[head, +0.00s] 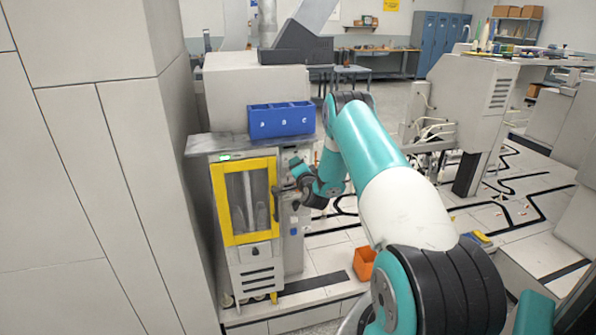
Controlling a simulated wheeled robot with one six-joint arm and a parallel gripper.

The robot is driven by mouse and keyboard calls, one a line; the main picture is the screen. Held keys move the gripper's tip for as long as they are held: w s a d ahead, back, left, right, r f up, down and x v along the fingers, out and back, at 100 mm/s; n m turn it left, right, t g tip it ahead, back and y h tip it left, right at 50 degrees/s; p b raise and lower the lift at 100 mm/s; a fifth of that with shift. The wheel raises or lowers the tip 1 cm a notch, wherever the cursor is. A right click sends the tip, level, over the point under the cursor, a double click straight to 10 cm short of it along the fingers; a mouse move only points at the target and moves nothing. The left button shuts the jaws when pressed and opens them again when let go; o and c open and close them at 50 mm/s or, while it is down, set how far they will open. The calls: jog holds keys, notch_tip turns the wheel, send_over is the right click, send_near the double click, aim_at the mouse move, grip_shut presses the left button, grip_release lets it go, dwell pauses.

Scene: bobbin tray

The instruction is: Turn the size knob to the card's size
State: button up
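My arm reaches from the lower right to the grey machine (296,252) with a yellow-framed door (216,205). My gripper (280,190) is at the machine's front, just right of the door frame. It is small and dark here, and I cannot tell whether its fingers are open or shut or touch anything. I cannot make out the size knob; my gripper and wrist cover part of the panel right of the door. No card with a size on it can be made out.
A blue three-part bin (282,121) with white letters stands on top of the machine. An orange bin (364,263) is on the floor to the right. Tall pale panels (100,180) close off the left. Another grey machine (470,95) stands at the right, with open floor between.

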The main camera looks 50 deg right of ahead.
jog(key=shift+m, duration=0.6)
jog(key=o, duration=0.9)
jog(key=shift+o, duration=0.2)
jog(key=b+v, duration=1.7)
jog(key=b, duration=0.4)
jog(key=shift+s, duration=0.25)
